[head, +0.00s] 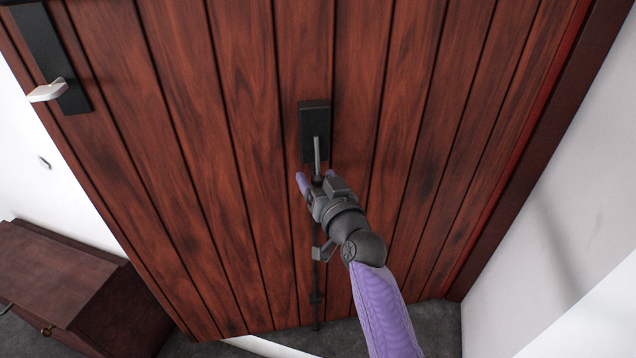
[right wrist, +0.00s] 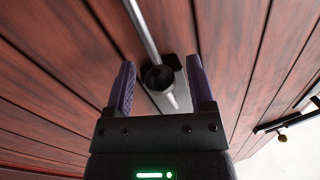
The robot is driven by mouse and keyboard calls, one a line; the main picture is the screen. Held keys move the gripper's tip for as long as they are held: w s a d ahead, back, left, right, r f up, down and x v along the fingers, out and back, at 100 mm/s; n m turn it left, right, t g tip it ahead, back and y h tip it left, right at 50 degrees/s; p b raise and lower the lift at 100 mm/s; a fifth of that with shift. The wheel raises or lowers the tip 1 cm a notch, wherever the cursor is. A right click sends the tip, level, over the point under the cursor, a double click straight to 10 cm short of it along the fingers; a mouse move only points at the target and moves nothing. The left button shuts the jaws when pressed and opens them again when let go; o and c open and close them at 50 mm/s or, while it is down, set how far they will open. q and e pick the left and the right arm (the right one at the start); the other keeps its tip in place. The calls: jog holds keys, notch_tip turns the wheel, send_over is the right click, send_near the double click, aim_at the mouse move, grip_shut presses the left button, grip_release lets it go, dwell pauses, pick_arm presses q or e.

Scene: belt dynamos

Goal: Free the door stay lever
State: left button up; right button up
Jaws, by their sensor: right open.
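The door stay is mounted on the dark red plank door (head: 235,150). A black plate (head: 314,112) carries a thin silver lever (head: 317,150) that points down. My right gripper (head: 317,180) is at the lever's lower end, with purple fingers open. In the right wrist view the open fingers (right wrist: 161,85) stand either side of a dark round knob (right wrist: 157,78) and the silver lever (right wrist: 142,28). I cannot tell whether either finger touches them. My gripper hides part of the stay in the head view. My left gripper is not in view.
A thin black rod (head: 316,280) runs down the door towards the grey floor (head: 432,325). A pale door handle (head: 47,91) sits on a black plate at upper left. A dark wooden chest (head: 60,270) stands at lower left. A white wall (head: 570,190) is at the right.

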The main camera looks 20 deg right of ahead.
grip_shut()
dwell(1.4)
